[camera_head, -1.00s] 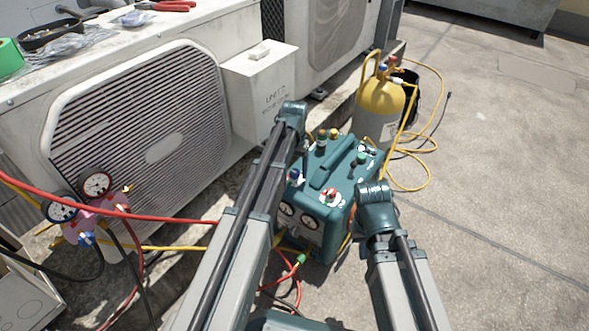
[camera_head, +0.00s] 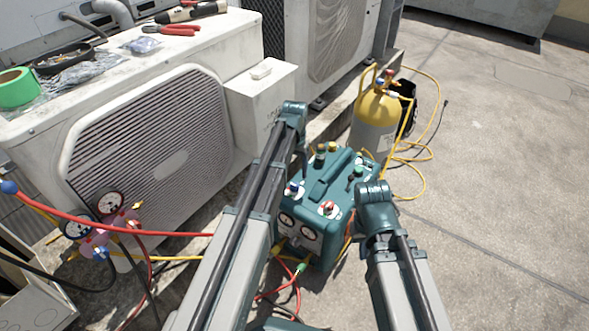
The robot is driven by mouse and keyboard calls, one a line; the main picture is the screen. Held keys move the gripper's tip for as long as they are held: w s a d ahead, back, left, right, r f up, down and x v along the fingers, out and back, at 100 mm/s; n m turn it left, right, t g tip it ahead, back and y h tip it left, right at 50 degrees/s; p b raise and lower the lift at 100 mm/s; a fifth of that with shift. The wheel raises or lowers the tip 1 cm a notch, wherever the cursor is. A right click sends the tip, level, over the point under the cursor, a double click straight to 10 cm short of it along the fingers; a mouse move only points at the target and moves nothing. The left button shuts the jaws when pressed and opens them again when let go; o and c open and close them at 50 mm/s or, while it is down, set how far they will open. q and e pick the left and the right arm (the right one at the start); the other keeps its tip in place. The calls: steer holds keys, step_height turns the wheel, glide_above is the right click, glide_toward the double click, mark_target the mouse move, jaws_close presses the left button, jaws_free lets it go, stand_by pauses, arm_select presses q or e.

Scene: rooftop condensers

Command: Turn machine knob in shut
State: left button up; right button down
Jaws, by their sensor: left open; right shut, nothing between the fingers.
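The teal machine (camera_head: 335,190) stands on the ground in the middle, with a carry handle and two round gauges on its front. A blue knob (camera_head: 293,188) and a red knob (camera_head: 328,208) sit on its upper front edge, and a green-topped fitting (camera_head: 358,171) sits further back. The knob labels and positions are too small to read. My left arm rises past the machine's left side and my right arm reaches to its right side. No fingers of either gripper show; the arm links hide what lies beyond them.
A condenser (camera_head: 150,150) stands at left with green tape (camera_head: 17,88) and tools on top. A gauge manifold (camera_head: 98,225) hangs before it. Red and yellow hoses run to the machine. A yellow-topped cylinder (camera_head: 376,122) stands behind. The concrete at right is clear.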

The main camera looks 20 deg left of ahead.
arm_select(q)
step_height(320, 180, up, 7)
steer(key=p, duration=0.5)
steer(key=shift+p, duration=0.4)
steer(key=s+d+m, duration=0.1)
steer(key=s+d, duration=0.3)
steer(key=s, duration=0.4)
steer(key=s+d+r+m+y+p, duration=0.1)
steer(key=s+d, duration=0.3)
steer(key=s, duration=0.4)
steer(key=s+d+m, duration=0.1)
steer(key=s+d, duration=0.4)
steer(key=s, duration=0.3)
step_height(320, 180, up, 38)
steer(key=p, duration=3.8)
steer(key=shift+s+d+r, duration=0.15)
steer(key=shift+s+r, duration=0.05)
steer(key=shift+f, duration=0.1)
